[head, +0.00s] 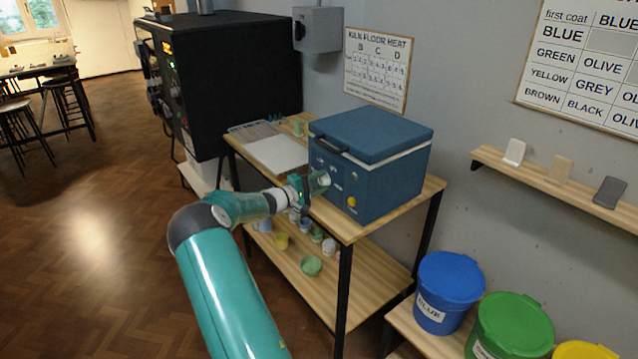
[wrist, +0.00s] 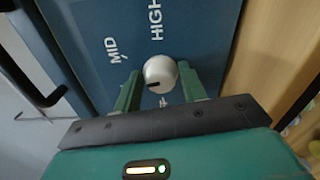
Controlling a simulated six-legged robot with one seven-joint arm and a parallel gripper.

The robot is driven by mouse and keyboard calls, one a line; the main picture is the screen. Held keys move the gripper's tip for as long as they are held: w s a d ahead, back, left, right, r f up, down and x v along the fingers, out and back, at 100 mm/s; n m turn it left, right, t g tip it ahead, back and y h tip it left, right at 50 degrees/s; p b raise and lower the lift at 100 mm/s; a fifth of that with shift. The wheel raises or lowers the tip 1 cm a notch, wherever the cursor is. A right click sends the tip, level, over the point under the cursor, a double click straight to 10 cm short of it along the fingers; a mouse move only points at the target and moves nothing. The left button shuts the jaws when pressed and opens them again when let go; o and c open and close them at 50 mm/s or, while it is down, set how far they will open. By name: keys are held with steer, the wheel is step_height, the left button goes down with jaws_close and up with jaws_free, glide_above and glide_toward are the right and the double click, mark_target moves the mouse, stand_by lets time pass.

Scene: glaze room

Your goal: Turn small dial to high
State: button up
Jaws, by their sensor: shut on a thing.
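The blue box-shaped small kiln (head: 395,172) stands on the wooden table, its lid down. In the wrist view its blue panel (wrist: 90,20) carries the words MID (wrist: 112,48) and HIGH (wrist: 156,20). The small dial (wrist: 160,70) is a round silver knob with a dark mark on its rim, toward the lower left in the wrist view and not toward HIGH. My gripper (wrist: 160,84) has one finger on each side of the dial and is shut on it. In the head view my gripper (head: 313,186) is at the kiln's front, hiding the dial.
A yellow knob (head: 351,202) sits lower on the kiln front. A dark handle (head: 331,146) sticks out at the lid's front edge. Cups and bowls stand on the lower shelf (head: 340,285). A big black kiln (head: 235,75) stands at the back left.

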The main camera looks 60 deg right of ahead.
steer(key=m, duration=0.4)
steer(key=shift+w+m, duration=0.1)
steer(key=shift+m, duration=0.2)
steer(key=m, duration=0.5)
steer(key=shift+f, duration=0.15)
steer(key=m, duration=0.5)
steer(key=shift+w, duration=0.1)
steer(key=m, duration=0.4)
steer(key=shift+m, duration=0.4)
steer(key=o, duration=0.8)
steer(key=shift+d+f, duration=0.1)
steer(key=v, duration=1.3)
steer(key=shift+w+a, duration=0.2)
steer(key=shift+a, duration=0.15)
